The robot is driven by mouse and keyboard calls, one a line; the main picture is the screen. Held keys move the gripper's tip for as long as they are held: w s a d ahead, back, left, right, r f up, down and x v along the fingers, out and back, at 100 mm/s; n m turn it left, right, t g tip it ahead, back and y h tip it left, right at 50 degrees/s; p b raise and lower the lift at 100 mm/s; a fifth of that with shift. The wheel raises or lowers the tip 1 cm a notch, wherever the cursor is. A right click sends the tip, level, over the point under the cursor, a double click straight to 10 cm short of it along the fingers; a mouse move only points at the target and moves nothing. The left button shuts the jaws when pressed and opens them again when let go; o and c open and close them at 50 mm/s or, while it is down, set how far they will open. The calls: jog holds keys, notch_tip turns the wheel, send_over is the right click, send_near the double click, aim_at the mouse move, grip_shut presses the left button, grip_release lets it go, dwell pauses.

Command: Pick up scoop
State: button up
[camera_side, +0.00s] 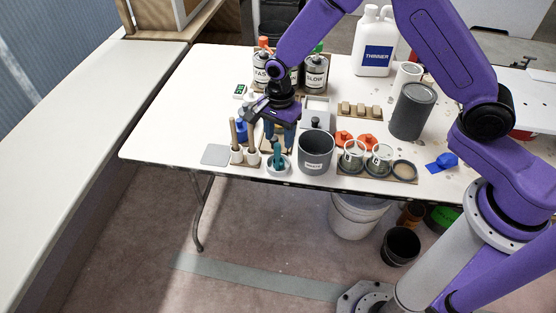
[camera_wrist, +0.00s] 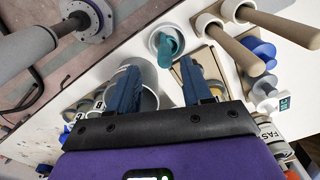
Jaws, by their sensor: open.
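A teal scoop (camera_side: 277,156) stands in a small pale cup (camera_side: 286,169) near the table's front edge. In the wrist view the scoop (camera_wrist: 168,46) shows in its round cup (camera_wrist: 152,40), just beyond the fingertips. My gripper (camera_side: 279,136) is above and behind the scoop in the side view, pointing down. In the wrist view my gripper (camera_wrist: 158,64) has its two blue fingers apart with nothing held between them. The scoop's lower end is hidden inside the cup.
A grey labelled bin (camera_side: 316,153) stands right of the scoop. Wooden-handled tools (camera_side: 243,148) stand close on its left. Labelled cans (camera_side: 315,72) and a white thinner jug (camera_side: 374,45) are behind. A grey flat plate (camera_side: 215,154) lies at left; the table's left end is clear.

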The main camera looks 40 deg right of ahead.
aim_at(278, 144)
jog(key=shift+w+f, duration=0.15)
jog(key=shift+f, duration=1.35)
jog(key=shift+w+f, duration=0.15)
jog(key=shift+f, duration=1.35)
grip_shut()
